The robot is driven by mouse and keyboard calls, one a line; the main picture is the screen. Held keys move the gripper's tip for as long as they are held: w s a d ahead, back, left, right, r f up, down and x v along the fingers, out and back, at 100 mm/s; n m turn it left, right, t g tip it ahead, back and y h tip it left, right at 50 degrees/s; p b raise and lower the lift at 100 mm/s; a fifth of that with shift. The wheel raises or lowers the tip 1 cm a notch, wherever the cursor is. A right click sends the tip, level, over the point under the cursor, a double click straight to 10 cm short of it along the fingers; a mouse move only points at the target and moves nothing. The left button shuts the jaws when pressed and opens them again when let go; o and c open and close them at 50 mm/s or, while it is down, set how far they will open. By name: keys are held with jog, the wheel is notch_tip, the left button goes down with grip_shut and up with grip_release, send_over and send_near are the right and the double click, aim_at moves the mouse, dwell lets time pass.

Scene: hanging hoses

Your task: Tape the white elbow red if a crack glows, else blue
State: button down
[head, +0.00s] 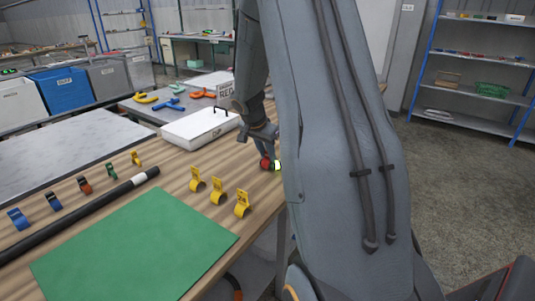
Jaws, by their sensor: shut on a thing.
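My gripper (264,152) is over the right part of the wooden table, pointing down, partly hidden by my arm. It is shut on a small red and white thing (266,163). Its white end is bright and lies against the edge of my arm. I cannot tell whether this is the white elbow, or whether a crack glows on it. No other white elbow is clear in view. Small clips stand at the left: blue (18,218), a second blue (54,202), red-brown (85,185), green (110,170) and yellow (136,158).
Yellow tagged clips (218,190) stand left of my gripper. A black hose (70,215) with a white band and a green mat (135,245) lie on the table. A white tray (200,128) is behind. Coloured elbows (171,105) lie on a grey table. The floor at right is clear.

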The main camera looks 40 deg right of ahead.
jog(key=shift+s+a+f, duration=0.1)
jog(key=shift+s+f, duration=0.1)
jog(key=shift+f, duration=0.25)
jog(key=shift+s+a+f, duration=0.1)
jog(key=shift+s+f, duration=0.05)
jog(key=shift+f, duration=0.25)
jog(key=c, duration=1.5)
grip_release()
jog(key=shift+c, duration=0.2)
jog(key=shift+o, duration=0.4)
jog(key=shift+w+a+r, duration=0.1)
jog(key=shift+a+r, duration=0.05)
jog(key=shift+r, duration=0.5)
jog(key=v, duration=0.7)
jog(key=shift+w+r+b, duration=0.2)
jog(key=shift+r+b, duration=0.2)
jog(key=shift+r, duration=0.1)
